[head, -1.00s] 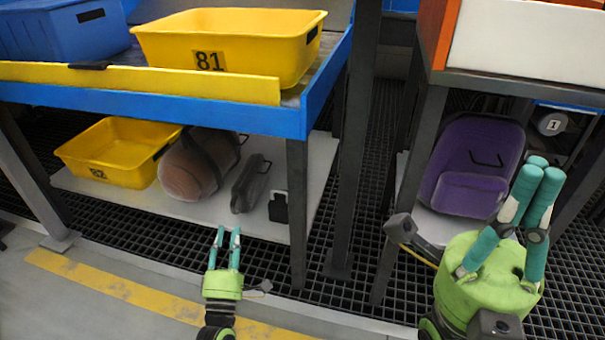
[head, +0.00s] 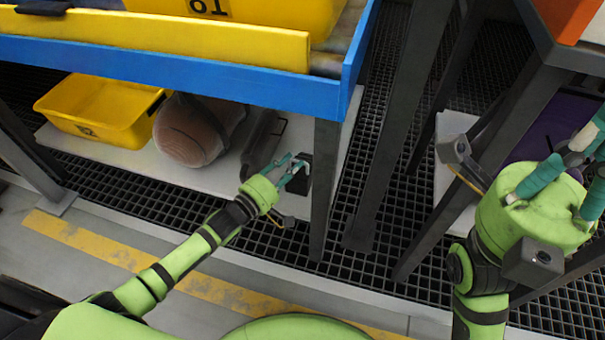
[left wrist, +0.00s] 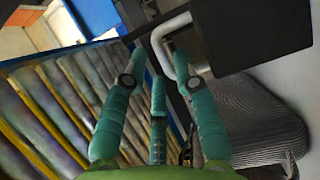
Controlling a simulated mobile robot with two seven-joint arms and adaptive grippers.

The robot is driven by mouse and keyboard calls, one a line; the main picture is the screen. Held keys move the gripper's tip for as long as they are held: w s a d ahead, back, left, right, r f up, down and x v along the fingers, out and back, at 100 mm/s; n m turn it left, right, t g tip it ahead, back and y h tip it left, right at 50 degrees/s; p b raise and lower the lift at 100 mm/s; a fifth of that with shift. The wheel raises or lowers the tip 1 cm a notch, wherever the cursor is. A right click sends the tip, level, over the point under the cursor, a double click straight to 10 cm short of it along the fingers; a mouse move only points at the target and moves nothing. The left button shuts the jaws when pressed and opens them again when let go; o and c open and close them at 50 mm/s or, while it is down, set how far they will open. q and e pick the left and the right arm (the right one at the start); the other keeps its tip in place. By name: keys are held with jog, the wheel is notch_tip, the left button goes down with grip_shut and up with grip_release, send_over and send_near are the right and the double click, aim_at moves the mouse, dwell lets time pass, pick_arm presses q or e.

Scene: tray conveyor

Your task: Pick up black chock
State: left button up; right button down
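The black chock (head: 300,172) is a dark block on the white lower shelf, beside the shelf's front right post. In the left wrist view it is a large black shape (left wrist: 262,40) at the upper right, with a pale grey bent handle (left wrist: 167,44). My left gripper (head: 295,168) is at the chock and hides part of it. In the left wrist view its teal fingers (left wrist: 160,62) are apart, with the handle near their tips. Contact cannot be told. My right gripper (head: 588,150) is at the far right, away from the chock and partly cut off.
A dark grey bag-like item (head: 262,142), a brown rounded item (head: 190,130) and a yellow bin (head: 65,103) share the lower shelf. The blue-edged conveyor (head: 250,93) overhangs it. A grey post (head: 325,190) stands close right of my left gripper. Floor grating lies in front.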

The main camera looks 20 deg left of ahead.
pick_arm(q)
jog(key=shift+b+x, duration=0.45)
jog(key=shift+x, duration=1)
grip_shut()
jog(key=shift+r, duration=0.1)
